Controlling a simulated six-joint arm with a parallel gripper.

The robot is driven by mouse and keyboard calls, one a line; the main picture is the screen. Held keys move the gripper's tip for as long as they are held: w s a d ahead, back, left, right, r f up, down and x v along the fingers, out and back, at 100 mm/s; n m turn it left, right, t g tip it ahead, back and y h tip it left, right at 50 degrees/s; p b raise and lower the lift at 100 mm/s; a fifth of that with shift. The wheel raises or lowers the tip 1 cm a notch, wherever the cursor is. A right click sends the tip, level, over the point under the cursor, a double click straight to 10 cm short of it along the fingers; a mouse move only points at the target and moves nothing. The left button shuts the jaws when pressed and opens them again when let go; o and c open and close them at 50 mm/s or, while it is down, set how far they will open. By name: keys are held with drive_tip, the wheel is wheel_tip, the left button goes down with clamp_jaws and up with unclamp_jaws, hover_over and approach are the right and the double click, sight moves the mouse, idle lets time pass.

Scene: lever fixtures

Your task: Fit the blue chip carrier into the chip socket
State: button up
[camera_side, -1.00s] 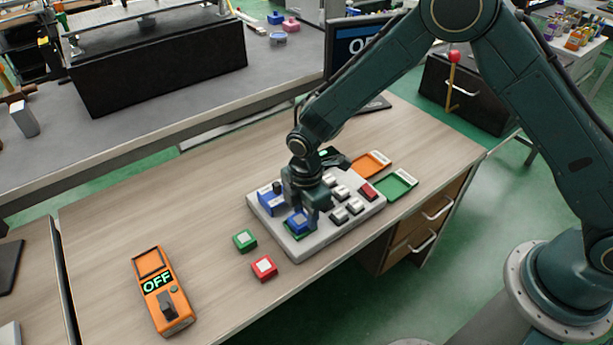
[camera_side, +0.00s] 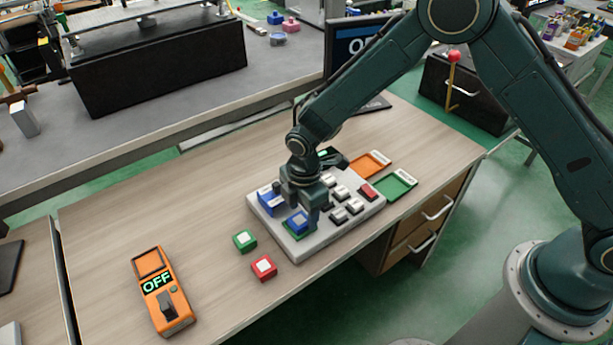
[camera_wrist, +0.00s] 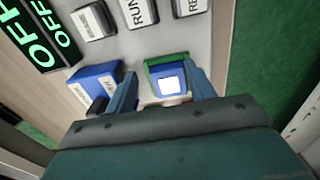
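The blue chip carrier (camera_side: 298,222) has a pale square top and sits at the green-rimmed chip socket (camera_side: 300,236), near the front of the grey panel. In the wrist view the carrier (camera_wrist: 168,82) lies within the green rim (camera_wrist: 166,57); how deep it sits, I cannot tell. My gripper (camera_side: 297,212) is low over the panel, with its fingers on either side of the carrier. In the wrist view my gripper (camera_wrist: 161,70) is open, with a clear gap left of the carrier and the right finger close to its side.
The grey panel (camera_side: 345,222) carries a blue switch block (camera_side: 267,202) close left of my gripper and several buttons to the right. Green (camera_side: 245,240) and red (camera_side: 264,268) blocks lie to the left. An orange meter (camera_side: 162,290) reads OFF. Orange (camera_side: 371,163) and green (camera_side: 397,185) trays lie right.

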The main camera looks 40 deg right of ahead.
sight(305, 217)
drive_tip(key=shift+s+a+f+g, duration=0.1)
drive_tip(key=shift+s+f+g, duration=0.2)
drive_tip(key=shift+s+f, duration=0.4)
drive_tip(key=shift+r, duration=0.6)
wheel_tip(305, 217, up, 12)
drive_tip(key=shift+w+r, duration=0.2)
drive_tip(key=shift+w, duration=0.05)
